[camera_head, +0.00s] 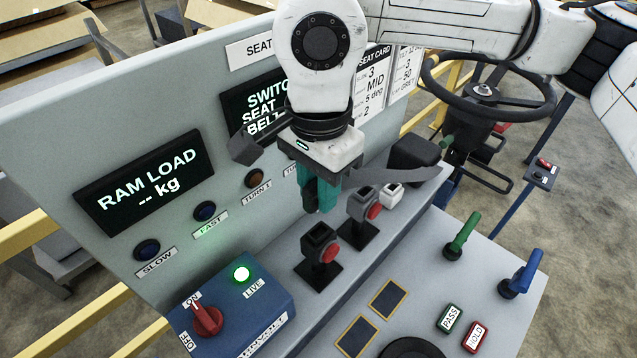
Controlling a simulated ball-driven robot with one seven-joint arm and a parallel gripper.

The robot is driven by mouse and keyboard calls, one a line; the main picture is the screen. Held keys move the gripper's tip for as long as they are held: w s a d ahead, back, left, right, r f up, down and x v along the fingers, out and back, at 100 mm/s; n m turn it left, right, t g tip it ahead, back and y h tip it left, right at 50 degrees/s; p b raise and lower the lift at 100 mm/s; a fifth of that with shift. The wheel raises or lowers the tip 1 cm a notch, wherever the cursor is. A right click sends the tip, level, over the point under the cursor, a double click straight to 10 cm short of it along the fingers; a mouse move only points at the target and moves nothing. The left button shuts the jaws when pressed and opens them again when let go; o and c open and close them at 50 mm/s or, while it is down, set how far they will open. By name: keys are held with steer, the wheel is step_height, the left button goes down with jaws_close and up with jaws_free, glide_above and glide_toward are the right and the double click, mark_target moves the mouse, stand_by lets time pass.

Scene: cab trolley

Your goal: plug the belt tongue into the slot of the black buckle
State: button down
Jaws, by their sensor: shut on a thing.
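My gripper (320,207), with teal fingers, points down above the grey shelf and is shut. A grey belt strap (400,184) runs from behind the fingers to the right. The belt tongue is hidden at the fingers. The black buckle (318,243), with a red button, stands upright on a dark base in front of and below my gripper. A second, greyer buckle (360,203), also with a red button, stands just to the right of the fingers. I cannot see the tongue in either slot; the fingertips look apart from the black buckle.
A black housing (415,155) and a small white block (391,195) are at the right of the buckles. A blue switch box (235,310) with a red knob is at front left. The upright panel (100,130) stands close behind my gripper. Green (463,235) and blue (523,273) levers stand at right.

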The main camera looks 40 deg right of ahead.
steer(key=shift+f, duration=0.1)
steer(key=shift+f+b, duration=1.15)
steer(key=shift+f, duration=1.65)
steer(key=shift+b, duration=1.35)
stand_by(0.3)
steer(key=shift+f+b, duration=0.55)
steer(key=shift+b, duration=0.05)
steer(key=c, duration=0.8)
jaws_free()
steer(key=shift+c, duration=0.2)
step_height(320, 180, up, 11)
steer(key=shift+f+b, duration=0.1)
steer(key=shift+b, duration=0.7)
steer(key=shift+o, duration=0.3)
